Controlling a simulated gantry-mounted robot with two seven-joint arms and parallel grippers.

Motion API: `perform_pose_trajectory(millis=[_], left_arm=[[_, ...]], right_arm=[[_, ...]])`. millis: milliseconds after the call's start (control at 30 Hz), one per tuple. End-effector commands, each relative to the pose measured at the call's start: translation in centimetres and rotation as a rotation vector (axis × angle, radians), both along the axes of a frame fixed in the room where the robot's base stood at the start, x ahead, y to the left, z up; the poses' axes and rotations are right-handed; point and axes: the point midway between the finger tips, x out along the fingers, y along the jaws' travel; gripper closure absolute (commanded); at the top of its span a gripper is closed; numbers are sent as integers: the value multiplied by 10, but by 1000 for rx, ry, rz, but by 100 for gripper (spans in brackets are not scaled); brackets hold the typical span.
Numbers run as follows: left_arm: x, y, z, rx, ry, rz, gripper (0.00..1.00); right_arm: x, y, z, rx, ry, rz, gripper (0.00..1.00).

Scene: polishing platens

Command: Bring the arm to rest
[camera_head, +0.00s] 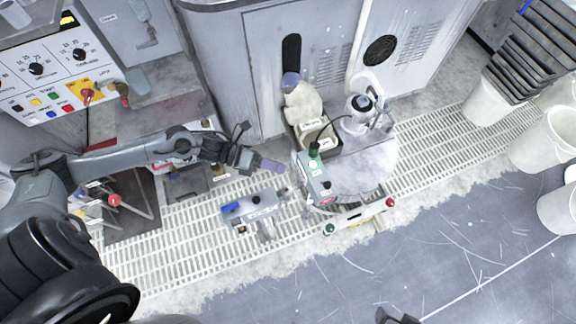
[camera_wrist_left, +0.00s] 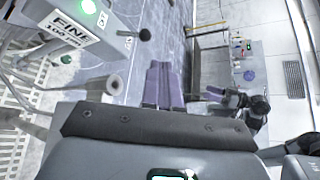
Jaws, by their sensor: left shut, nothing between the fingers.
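My left arm comes in from the left in the head view, stretched over the slatted floor grating. Its gripper (camera_head: 270,165) has purple fingertips and is shut and empty. It hangs in open space, left of the grey control box with the green knob. In the left wrist view the two purple fingers (camera_wrist_left: 164,85) lie side by side with nothing between them. A dark piece at the bottom edge of the head view (camera_head: 398,317) may be part of my right arm; its fingers cannot be made out.
A round grey platen (camera_head: 370,165) stands right of the gripper, with the control box (camera_head: 316,180) at its edge. A small grey unit with a blue part (camera_head: 258,207) is below the gripper. A dial panel (camera_head: 60,62) is upper left. White buckets (camera_head: 545,140) stand right. Scratched floor (camera_head: 460,250) is clear.

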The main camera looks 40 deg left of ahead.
Motion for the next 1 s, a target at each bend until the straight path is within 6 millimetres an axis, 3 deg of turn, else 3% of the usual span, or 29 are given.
perform_pose_trajectory(millis=[733, 867, 1000], left_arm=[[-12, 4, 3, -9, 19, 0, 100], [-29, -20, 2, -84, 58, 16, 100], [-49, -77, 29, -254, 73, 49, 100]], right_arm=[[0, -1, 9, -6, 0, 4, 34], [0, 0, 22, -2, 0, 3, 34], [0, 1, 41, 4, 0, -1, 34]])
